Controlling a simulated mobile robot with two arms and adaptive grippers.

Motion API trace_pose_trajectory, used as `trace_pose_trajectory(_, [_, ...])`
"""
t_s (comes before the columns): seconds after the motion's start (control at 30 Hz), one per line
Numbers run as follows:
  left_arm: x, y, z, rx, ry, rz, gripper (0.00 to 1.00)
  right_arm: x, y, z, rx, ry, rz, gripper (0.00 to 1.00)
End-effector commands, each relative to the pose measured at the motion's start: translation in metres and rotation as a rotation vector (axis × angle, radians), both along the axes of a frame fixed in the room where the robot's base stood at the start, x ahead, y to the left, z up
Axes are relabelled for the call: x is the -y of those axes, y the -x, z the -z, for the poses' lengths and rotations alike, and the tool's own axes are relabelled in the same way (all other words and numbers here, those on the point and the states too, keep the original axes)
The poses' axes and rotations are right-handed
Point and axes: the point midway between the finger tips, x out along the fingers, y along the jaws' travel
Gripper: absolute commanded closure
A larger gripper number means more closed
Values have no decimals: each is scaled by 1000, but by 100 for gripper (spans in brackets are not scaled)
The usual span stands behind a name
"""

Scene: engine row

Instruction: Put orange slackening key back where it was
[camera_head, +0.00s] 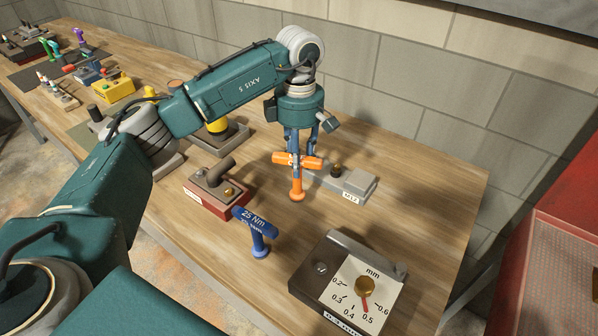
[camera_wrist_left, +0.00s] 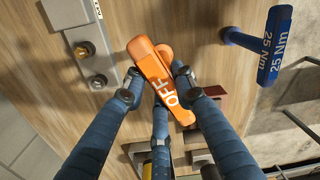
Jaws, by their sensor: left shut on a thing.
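The orange slackening key (camera_head: 297,184) is a T-shaped key with a cross handle and a shaft pointing down with a round foot. My left gripper (camera_head: 297,160) comes down from above and its fingers are shut on the handle. The left wrist view shows the orange key (camera_wrist_left: 158,75) marked OFF, between the three blue fingers of my left gripper (camera_wrist_left: 158,95). The foot looks at or close above the wooden bench top; I cannot tell whether it touches. My right gripper is not in view.
A blue 25 Nm key (camera_head: 258,232) stands in front of the orange key. A red-based block (camera_head: 217,192) is to the left, a grey metal block (camera_head: 357,186) close on the right. A mm dial plate (camera_head: 345,290) is at front right. The bench (camera_head: 440,190) is bare at right.

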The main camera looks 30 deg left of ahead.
Motion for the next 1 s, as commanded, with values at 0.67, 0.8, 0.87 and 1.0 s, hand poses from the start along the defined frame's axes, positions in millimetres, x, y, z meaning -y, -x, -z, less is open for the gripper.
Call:
trace_pose_trajectory(0.67, [0, -1, 50, 4, 1, 0, 100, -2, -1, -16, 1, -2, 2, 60])
trace_pose_trajectory(0.8, [0, -1, 52, 4, 1, 0, 100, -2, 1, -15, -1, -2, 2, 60])
trace_pose_trajectory(0.87, [0, -1, 54, 4, 1, 0, 100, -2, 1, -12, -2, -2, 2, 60])
trace_pose_trajectory(1.0, [0, 0, 54, 1, 0, 0, 55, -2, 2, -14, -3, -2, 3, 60])
